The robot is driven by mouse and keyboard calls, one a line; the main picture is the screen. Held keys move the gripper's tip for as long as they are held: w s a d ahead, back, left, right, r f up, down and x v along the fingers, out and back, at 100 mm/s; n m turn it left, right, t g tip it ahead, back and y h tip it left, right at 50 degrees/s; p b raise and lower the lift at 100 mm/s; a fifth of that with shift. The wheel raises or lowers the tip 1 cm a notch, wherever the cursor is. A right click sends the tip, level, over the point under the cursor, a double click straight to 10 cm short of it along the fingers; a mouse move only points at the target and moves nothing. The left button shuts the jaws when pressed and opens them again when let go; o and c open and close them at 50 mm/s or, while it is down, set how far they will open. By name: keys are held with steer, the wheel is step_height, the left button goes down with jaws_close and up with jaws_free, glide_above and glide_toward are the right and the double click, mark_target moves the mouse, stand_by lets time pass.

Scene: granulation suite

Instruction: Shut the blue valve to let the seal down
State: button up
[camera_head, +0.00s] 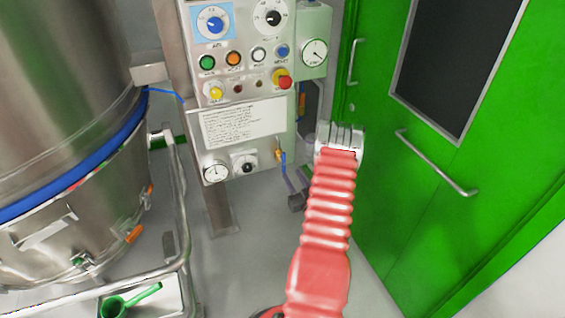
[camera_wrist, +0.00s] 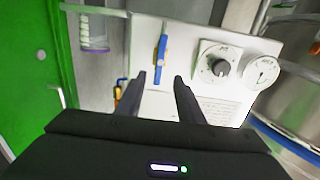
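The blue valve handle (camera_wrist: 161,58) is a slim bar on the white control panel in the wrist view. It lies roughly upright in that picture, beside a black knob. In the head view the valve (camera_head: 283,160) shows as a brass body with a blue handle hanging down, low on the panel's right edge. My gripper (camera_wrist: 160,78) is open and empty. In the wrist view its two dark fingers point toward the panel, with the handle's lower end in line with the gap; the distance is unclear. In the head view my gripper (camera_head: 340,138) is right of the valve, its fingers hidden.
The panel (camera_head: 243,125) carries buttons, dials and a red stop knob (camera_head: 285,83). A large steel vessel (camera_head: 65,110) with a rail stands left. A green door (camera_head: 455,150) with a bar handle is right. Bare floor shows below the panel.

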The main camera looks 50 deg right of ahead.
mark_target(283, 162)
steer(key=x, duration=1)
steer(key=shift+w+d, duration=0.15)
steer(key=shift+w, duration=0.05)
steer(key=shift+c, duration=0.2)
jaws_close()
